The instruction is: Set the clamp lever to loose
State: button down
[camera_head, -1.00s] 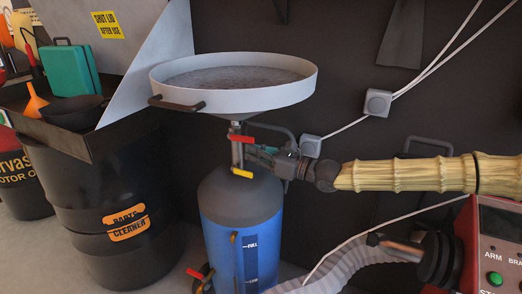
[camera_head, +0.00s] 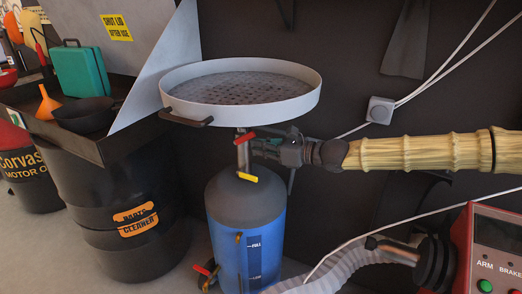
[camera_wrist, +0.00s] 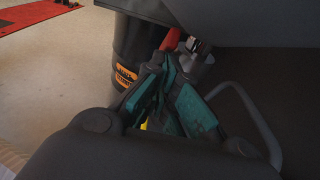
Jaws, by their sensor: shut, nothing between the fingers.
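A red lever (camera_head: 246,138) and a yellow lever (camera_head: 247,177) sit on the metal post (camera_head: 243,156) between the round drain pan (camera_head: 240,112) and the blue tank (camera_head: 265,235). The frames do not label either as the clamp lever. My gripper (camera_head: 257,147) is shut and empty, just right of the post and slightly below the red lever; contact cannot be told. In the wrist view, the teal finger pads converge towards the red lever (camera_wrist: 171,39), which shows beyond the tips. A little yellow shows between the fingers, mostly hidden.
The wide pan overhangs my gripper closely, with a dark handle (camera_head: 187,118) at its front left. A black parts-cleaner drum (camera_head: 125,245) stands left. A red control box (camera_head: 490,245) and a pale ribbed hose (camera_head: 345,268) are at lower right. A dark wall stands behind.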

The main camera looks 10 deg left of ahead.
jog(key=shift+r, duration=0.65)
jog(key=shift+w+a+r, duration=0.1)
jog(key=shift+r, duration=0.05)
jog(key=p+v, duration=0.1)
jog(key=v, duration=1)
jog(key=shift+d, duration=0.3)
dwell(0.5)
